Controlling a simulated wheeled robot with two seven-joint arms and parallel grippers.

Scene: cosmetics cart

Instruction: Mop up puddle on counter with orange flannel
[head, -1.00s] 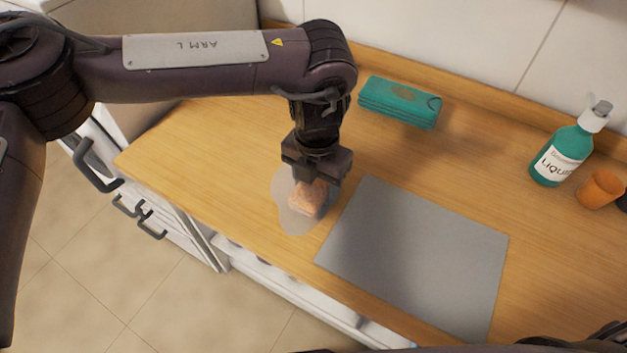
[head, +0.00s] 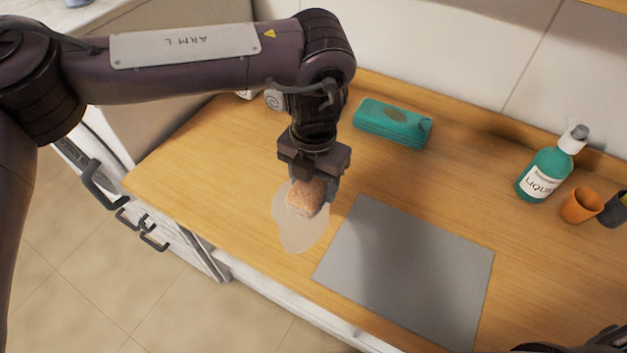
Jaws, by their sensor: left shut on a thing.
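The puddle (head: 300,234) is a pale, irregular patch on the wooden counter (head: 200,160), left of the grey mat. The orange flannel (head: 304,198) is a small bunched cloth at the puddle's far part. My left gripper (head: 312,178) points down from above and is shut on the flannel. The flannel covers some of the puddle; I cannot tell whether it presses on the counter. Of my right arm only a dark part shows at the bottom right corner; its gripper jaws cannot be made out.
A grey mat (head: 405,270) lies right of the puddle. A green packet (head: 392,124) lies behind it near the wall. A green liquid bottle (head: 546,170), an orange cup (head: 581,205) and a dark cup (head: 614,211) stand at the right. The counter's front edge is near the puddle.

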